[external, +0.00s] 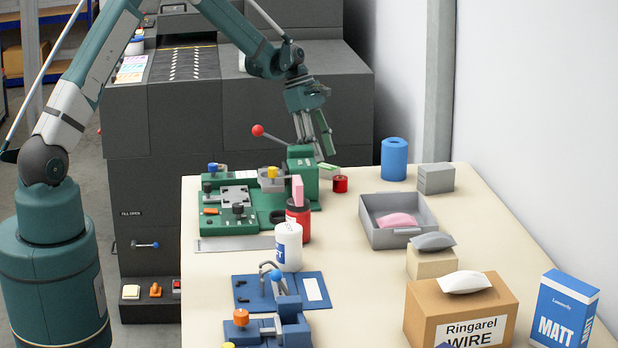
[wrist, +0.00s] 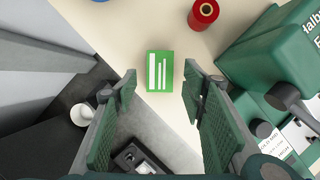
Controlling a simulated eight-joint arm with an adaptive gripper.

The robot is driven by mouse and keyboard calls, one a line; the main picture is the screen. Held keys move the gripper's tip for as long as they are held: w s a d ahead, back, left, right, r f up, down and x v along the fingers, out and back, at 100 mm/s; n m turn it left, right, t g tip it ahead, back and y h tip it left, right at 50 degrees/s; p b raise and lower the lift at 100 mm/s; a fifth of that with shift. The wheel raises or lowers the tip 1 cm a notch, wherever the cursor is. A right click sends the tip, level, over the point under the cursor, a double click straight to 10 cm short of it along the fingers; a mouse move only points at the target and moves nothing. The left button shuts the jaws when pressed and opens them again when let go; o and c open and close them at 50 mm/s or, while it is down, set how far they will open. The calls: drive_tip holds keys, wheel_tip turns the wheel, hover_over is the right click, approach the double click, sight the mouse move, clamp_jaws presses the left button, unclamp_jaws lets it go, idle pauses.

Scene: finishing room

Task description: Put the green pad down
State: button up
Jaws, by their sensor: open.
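The green pad (wrist: 160,72) shows in the wrist view as a small green block with white stripes. It lies on the cream table near its edge. In the external view the pad (external: 330,168) is small at the table's far edge, just right of the green press. My gripper (external: 314,152) is above the far edge, pointing down. In the wrist view my gripper (wrist: 160,86) is open, with a finger on either side of the pad's near end and a gap to each. The pad appears to rest on the table; its exact height relative to the fingertips is unclear.
A red spool (external: 340,184) stands close to the pad. The green press (external: 303,172) is close on the left. A blue roll (external: 394,160), a grey block (external: 435,179) and a grey tray (external: 398,236) holding a pink pad (external: 396,220) are to the right.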

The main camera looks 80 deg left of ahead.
drive_tip(key=v, duration=0.8)
drive_tip(key=shift+r, duration=0.1)
idle(0.4)
drive_tip(key=s+d+r+m+y, duration=0.1)
drive_tip(key=s+d+r+m, duration=0.25)
drive_tip(key=d+r, duration=0.45)
drive_tip(key=s+d+r+m+y, duration=0.15)
drive_tip(key=d+r+m, duration=0.25)
drive_tip(key=d, duration=0.9)
drive_tip(key=s+d+r+m, duration=0.35)
drive_tip(key=d+r, duration=0.35)
drive_tip(key=d, duration=0.3)
drive_tip(key=s+d+f+m+t, duration=0.1)
drive_tip(key=s+d+m+t, duration=0.3)
drive_tip(key=s+d+m, duration=1.2)
drive_tip(key=s+d, duration=0.5)
drive_tip(key=s, duration=0.3)
drive_tip(key=shift+d+f+y+p, duration=0.2)
drive_tip(key=shift+d+y+p, duration=0.1)
drive_tip(key=shift+y, duration=0.05)
